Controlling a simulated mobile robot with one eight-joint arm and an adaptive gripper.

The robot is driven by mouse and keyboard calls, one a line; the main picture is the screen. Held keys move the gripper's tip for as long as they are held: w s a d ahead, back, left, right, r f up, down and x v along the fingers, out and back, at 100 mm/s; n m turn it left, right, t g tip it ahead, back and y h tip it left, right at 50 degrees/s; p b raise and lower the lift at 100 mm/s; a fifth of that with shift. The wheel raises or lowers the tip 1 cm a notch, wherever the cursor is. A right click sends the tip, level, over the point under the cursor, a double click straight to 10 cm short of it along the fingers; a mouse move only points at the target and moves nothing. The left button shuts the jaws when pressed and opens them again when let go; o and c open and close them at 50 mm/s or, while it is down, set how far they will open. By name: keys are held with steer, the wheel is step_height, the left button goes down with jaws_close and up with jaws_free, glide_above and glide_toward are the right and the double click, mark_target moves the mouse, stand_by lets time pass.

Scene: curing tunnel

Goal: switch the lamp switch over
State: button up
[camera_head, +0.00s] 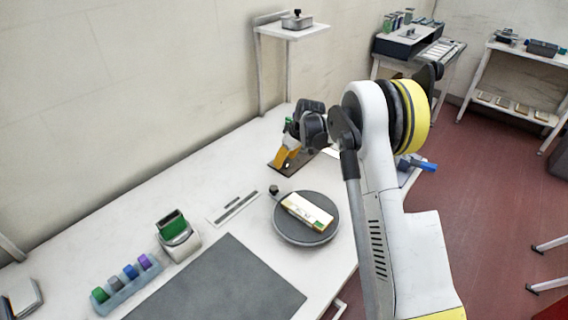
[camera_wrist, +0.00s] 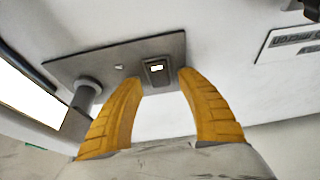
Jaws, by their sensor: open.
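The lamp switch (camera_wrist: 156,71) is a small dark housing with a pale patch on it, set on a dark base plate (camera_wrist: 110,62) in the wrist view. A short round post (camera_wrist: 86,93) rises from the plate, and a bright white panel (camera_wrist: 28,92) shows at the left, probably the lamp. My gripper (camera_wrist: 161,78) is open, its orange fingers apart with the switch between their tips in the picture. Whether they touch it I cannot tell. In the head view my gripper (camera_head: 283,163) is low over the dark plate (camera_head: 277,168), hiding the switch.
A round turntable (camera_head: 290,236) carrying a box (camera_head: 307,211) stands close in front. A device with a green screen (camera_head: 176,232), a holder with coloured rolls (camera_head: 126,284) and a grey mat (camera_head: 222,285) lie left. A raised shelf (camera_head: 291,31) stands behind.

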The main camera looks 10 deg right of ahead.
steer(key=shift+w+a+f, duration=0.1)
steer(key=shift+f, duration=0.25)
steer(key=shift+r, duration=0.1)
jaws_close()
steer(key=shift+w+a+g+h+p, duration=0.15)
steer(key=shift+g+h+p, duration=0.2)
steer(key=shift+g+h, duration=0.25)
steer(key=shift+g, duration=0.6)
steer(key=shift+h, duration=0.3)
